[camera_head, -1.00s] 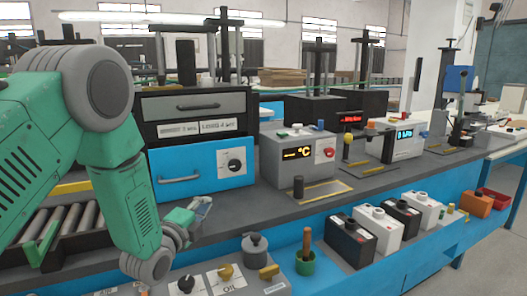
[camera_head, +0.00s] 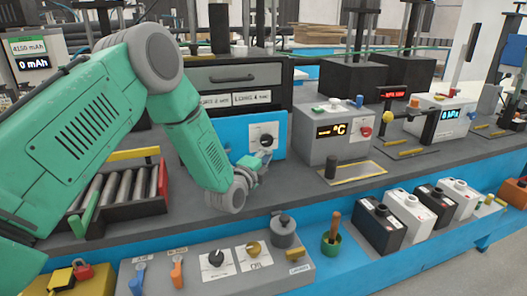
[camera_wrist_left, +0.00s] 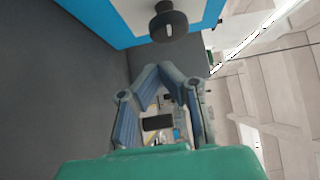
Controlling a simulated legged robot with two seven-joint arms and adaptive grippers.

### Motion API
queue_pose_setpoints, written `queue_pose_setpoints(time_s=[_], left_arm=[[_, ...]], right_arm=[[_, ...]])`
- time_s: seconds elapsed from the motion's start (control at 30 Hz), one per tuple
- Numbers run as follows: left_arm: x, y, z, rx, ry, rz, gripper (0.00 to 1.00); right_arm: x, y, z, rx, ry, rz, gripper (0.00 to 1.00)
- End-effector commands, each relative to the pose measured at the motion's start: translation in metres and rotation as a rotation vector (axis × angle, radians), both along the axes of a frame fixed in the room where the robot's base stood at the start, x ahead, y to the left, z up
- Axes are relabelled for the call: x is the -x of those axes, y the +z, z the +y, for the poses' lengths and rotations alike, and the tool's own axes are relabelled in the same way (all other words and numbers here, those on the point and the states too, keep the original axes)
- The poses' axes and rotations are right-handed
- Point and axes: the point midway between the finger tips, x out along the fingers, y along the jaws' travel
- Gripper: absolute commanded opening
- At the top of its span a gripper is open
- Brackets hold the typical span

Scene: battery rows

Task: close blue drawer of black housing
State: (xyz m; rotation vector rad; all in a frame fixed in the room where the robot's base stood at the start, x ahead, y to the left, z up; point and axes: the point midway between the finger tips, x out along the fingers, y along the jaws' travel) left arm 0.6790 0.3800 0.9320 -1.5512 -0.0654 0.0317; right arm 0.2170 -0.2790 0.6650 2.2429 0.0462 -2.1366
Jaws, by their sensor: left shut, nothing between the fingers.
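The black housing (camera_head: 228,97) stands on the grey bench with a grey upper drawer (camera_head: 232,78). Below it is the blue drawer front (camera_head: 234,130), with a white plate and black knob (camera_head: 267,140) on its right. My left gripper (camera_head: 262,155) is shut and empty, in front of the right part of the blue front. In the left wrist view the blue front (camera_wrist_left: 95,18) and knob (camera_wrist_left: 168,24) lie just beyond the fingers (camera_wrist_left: 166,72). I cannot tell whether they touch, or how far out the drawer is.
A grey temperature box (camera_head: 335,134) stands right of the housing. A control panel with knobs (camera_head: 215,262) and a green cup (camera_head: 331,243) are nearer. Bare bench lies between the gripper and the temperature box.

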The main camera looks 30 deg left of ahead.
Motion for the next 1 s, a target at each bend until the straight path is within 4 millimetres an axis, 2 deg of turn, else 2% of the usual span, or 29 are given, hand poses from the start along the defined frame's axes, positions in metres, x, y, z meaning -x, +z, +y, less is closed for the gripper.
queue_pose_setpoints(time_s=[0.03, 0.13, 0.3, 0.73, 1.0], left_arm=[[-0.005, 0.001, 0.009, 0.0, 0.005, -0.002, 0.0], [-0.014, 0.001, 0.018, -0.002, 0.003, -0.002, 0.0], [-0.021, 0.003, 0.023, -0.005, 0.0, 0.0, 0.0], [-0.025, 0.001, 0.031, -0.002, 0.001, -0.001, 0.0], [-0.06, -0.002, 0.072, -0.006, 0.001, -0.003, 0.0]], right_arm=[[0.0, 0.0, 0.0, 0.0, 0.0, 0.0, 0.0], [0.0, -0.001, 0.0, 0.0, 0.0, 0.0, 0.0], [0.0, -0.001, 0.0, 0.0, 0.0, 0.0, 0.0], [0.0, -0.003, 0.0, 0.0, 0.0, 0.0, 0.0], [0.0, -0.021, 0.0, 0.0, 0.0, 0.0, 0.0]])
